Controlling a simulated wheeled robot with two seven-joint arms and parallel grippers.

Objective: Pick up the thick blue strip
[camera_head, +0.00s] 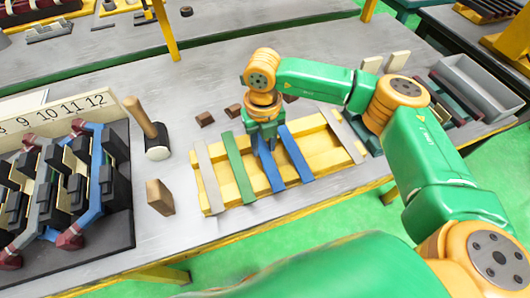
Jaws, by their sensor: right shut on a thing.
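Two blue strips lie side by side across a yellow slotted rack on the table: a left blue strip (271,172) and a right blue strip (297,155). The yellow rack (325,160) also bears a green strip (238,165) and a grey strip (208,175) further left. My right gripper (266,146) points down at the left blue strip and is shut on it. The gripper hides the strip's far part. The strip appears to be still in the rack. I cannot tell its thickness from here. My left gripper is not in view.
A wooden mallet (147,122) and a brown block (160,197) stand left of the rack. A stator fixture (65,190) with a numbered board (60,112) fills the left. Small brown blocks (205,118) lie behind the rack. A grey bin (478,88) is at right.

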